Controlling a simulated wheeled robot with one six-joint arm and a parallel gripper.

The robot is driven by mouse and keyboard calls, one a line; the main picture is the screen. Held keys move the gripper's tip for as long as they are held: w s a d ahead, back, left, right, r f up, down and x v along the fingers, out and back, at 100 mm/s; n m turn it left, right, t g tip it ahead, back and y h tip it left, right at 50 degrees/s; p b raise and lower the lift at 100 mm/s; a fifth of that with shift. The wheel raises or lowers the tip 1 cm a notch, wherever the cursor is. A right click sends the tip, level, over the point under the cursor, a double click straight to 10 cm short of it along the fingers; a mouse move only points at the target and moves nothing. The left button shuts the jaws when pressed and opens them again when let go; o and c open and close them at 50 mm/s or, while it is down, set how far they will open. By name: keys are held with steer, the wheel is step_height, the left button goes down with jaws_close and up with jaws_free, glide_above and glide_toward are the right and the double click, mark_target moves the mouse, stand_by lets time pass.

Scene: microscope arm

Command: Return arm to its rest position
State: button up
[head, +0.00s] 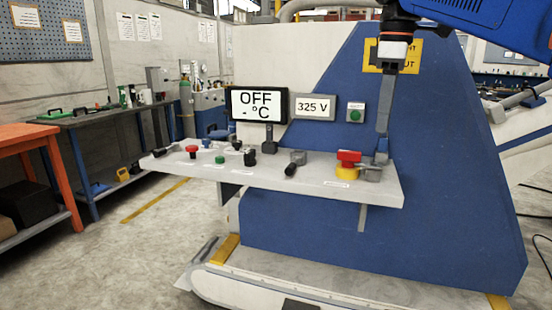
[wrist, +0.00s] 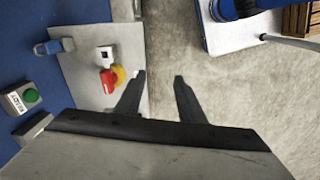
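My gripper (head: 383,132) hangs pointing down at the right end of the white control shelf (head: 240,172) in the head view.
A blue cabinet (head: 440,200) stands behind the shelf. A display reading OFF (head: 258,104), a 325 V display (head: 315,107) and a green button (head: 355,115) are above it. A workbench (head: 110,115) and orange table (head: 35,140) stand left. Floor between is clear.

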steer(key=s+d+f+m+t, duration=0.1)
steer(key=s+d+f+m, duration=0.1)
steer(key=s+f+m, duration=0.2)
steer(key=s+d+f+m+t, duration=0.1)
steer(key=s+f+m, duration=0.3)
steer(key=s+f, duration=0.6)
steer(key=s+d+f+m+t, duration=0.2)
steer(key=s+f+m, duration=0.2)
steer(key=f, duration=1.8)
steer(key=s, duration=0.3)
steer(key=shift+d, duration=0.4)
